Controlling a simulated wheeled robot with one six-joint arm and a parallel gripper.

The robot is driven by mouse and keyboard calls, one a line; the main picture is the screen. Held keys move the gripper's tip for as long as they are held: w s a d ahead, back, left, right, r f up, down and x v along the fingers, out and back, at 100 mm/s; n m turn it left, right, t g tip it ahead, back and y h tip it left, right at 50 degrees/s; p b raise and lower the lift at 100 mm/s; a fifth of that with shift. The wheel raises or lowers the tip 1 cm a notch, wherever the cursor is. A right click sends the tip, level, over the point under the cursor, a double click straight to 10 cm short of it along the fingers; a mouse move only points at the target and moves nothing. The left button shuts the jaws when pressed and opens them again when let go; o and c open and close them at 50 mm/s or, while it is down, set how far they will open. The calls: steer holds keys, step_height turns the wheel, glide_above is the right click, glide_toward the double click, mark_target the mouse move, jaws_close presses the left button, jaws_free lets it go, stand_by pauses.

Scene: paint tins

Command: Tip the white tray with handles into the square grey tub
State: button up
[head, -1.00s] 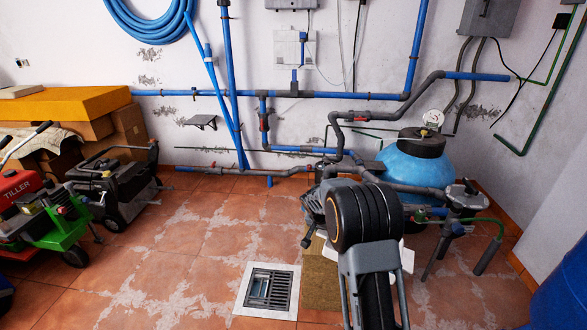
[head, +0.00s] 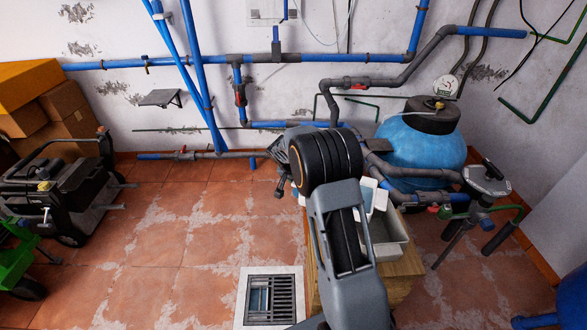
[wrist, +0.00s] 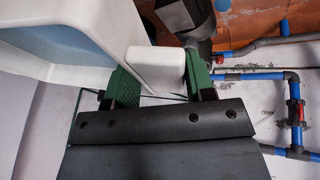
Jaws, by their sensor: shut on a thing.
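The white tray (wrist: 95,20) fills the upper left of the wrist view, with a pale blue inner face. Its stubby handle (wrist: 155,68) sits between the green finger pads of my gripper (wrist: 157,72), which is shut on it. In the head view a white and pale blue part of the tray (head: 376,194) shows just right of my arm. It looks tilted, above the back of the tub. The square grey tub (head: 391,250) is pale and open-topped. My arm covers its left part, most of the tray and my gripper there. I cannot tell what the tray holds.
The tub stands on a wooden block (head: 408,275). A blue tank (head: 425,150) and pipes with a valve (head: 487,180) stand close behind and to the right. A floor drain (head: 270,296) lies left of the block.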

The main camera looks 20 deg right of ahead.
steer(key=shift+w, duration=0.2)
steer(key=shift+a+b, duration=0.1)
steer(key=shift+b, duration=0.3)
steer(key=shift+s+f+b, duration=0.15)
steer(key=shift+f+b, duration=0.1)
steer(key=shift+b, duration=0.05)
steer(key=shift+f+t+y+b, duration=0.35)
steer(key=shift+t+y+b, duration=0.15)
steer(key=shift+y+b, duration=0.15)
steer(key=shift+r, duration=0.15)
